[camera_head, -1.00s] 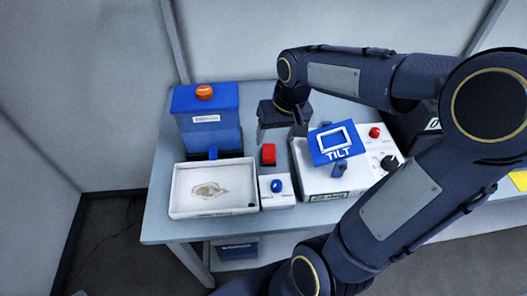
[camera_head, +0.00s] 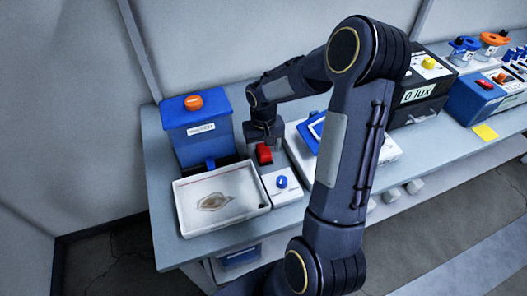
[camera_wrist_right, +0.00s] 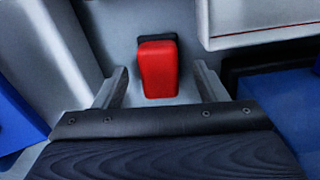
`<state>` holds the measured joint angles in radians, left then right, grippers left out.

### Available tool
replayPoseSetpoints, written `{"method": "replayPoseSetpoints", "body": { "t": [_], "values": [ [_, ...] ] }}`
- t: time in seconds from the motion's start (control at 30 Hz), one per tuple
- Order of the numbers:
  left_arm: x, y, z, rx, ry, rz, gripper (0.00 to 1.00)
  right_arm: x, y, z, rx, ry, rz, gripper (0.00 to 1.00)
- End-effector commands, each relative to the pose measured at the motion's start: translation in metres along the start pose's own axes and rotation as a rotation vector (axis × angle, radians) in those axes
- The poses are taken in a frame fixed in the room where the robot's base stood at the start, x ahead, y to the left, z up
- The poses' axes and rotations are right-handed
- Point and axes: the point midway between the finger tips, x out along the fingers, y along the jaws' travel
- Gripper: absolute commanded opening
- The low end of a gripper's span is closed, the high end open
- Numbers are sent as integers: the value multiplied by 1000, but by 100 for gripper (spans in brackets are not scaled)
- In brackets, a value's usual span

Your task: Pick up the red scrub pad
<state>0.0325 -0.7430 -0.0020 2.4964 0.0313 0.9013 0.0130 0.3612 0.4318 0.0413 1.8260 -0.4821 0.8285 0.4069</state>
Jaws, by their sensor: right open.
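My right gripper (camera_head: 263,137) is just behind and above the pad in the head view. In the right wrist view its two fingers (camera_wrist_right: 160,82) are apart, one on each side of the pad's near end, with gaps between. Nothing is held. My left gripper is out of view.
A white tray (camera_head: 184,211) with a brownish stain stands left of the pad, and a blue box (camera_head: 204,145) with an orange knob stands behind it. The small white box (camera_head: 284,197) with a blue knob is in front.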

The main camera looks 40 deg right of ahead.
Motion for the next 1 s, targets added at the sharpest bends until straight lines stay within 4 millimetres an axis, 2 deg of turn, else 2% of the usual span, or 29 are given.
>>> {"method": "replayPoseSetpoints", "body": {
  "t": [0.1, 0.37, 0.73, 1.0],
  "values": [
    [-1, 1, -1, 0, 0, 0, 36, 11, 0, 0, 1, -2, 0, 65],
    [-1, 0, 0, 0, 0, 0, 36, 12, 0, 0, 0, 0, 0, 64],
    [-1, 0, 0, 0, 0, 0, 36, 12, 0, 0, 0, 1, 0, 17],
    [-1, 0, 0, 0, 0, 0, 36, 10, 0, 0, 0, 1, 0, 17]
  ]
}}
